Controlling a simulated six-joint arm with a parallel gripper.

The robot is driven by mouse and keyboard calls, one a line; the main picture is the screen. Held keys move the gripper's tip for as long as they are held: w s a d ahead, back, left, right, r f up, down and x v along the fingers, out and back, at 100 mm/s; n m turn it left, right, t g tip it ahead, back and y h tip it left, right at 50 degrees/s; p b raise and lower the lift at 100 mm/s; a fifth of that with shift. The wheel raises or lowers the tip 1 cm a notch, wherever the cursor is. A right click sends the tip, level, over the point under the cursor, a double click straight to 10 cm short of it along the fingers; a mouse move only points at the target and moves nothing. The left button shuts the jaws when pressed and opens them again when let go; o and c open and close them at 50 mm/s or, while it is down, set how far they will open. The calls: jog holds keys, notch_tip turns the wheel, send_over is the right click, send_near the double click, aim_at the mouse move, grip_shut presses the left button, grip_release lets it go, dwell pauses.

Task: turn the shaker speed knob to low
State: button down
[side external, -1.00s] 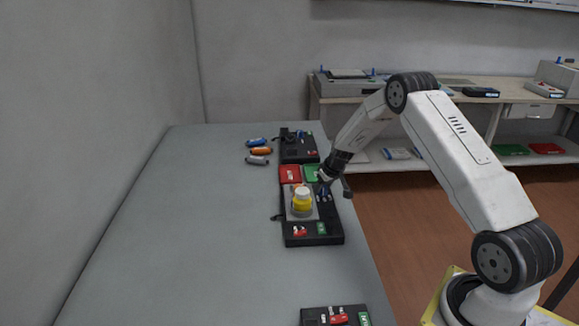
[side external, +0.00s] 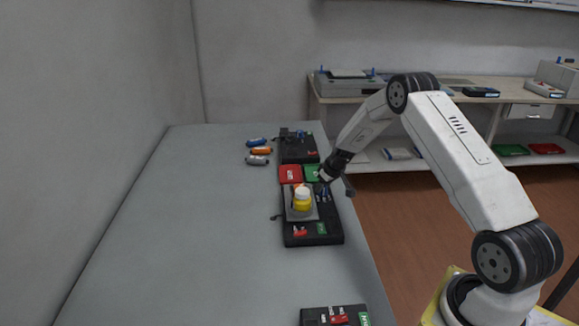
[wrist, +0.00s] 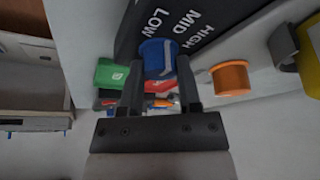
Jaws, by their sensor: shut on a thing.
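The blue shaker speed knob (wrist: 158,57) sits on a dark panel (wrist: 135,35) printed LOW, MID and HIGH in the wrist view. My gripper (wrist: 158,72) is shut on the knob, with one finger on each side. The knob's pointer is partly hidden, so I cannot tell which label it faces. In the side external view my gripper (side external: 323,187) is at the right side of the black shaker (side external: 334,215), by its upper right part.
Red (side external: 290,174) and green (side external: 312,174) blocks lie behind the shaker, before another black device (side external: 298,150). Several cartridges (side external: 258,150) lie left of it. The table's left side is clear.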

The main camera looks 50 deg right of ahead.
jog(key=shift+n, duration=0.3)
jog(key=shift+d+n+y, duration=0.15)
jog(key=shift+n+y, duration=0.75)
jog(key=shift+n, duration=1.1)
jog(key=shift+n+y, duration=0.6)
jog(key=shift+n, duration=1.2)
jog(key=shift+g, duration=0.3)
jog(key=c, duration=0.6)
grip_release()
jog(key=shift+r, duration=0.1)
jog(key=shift+v, duration=3.85)
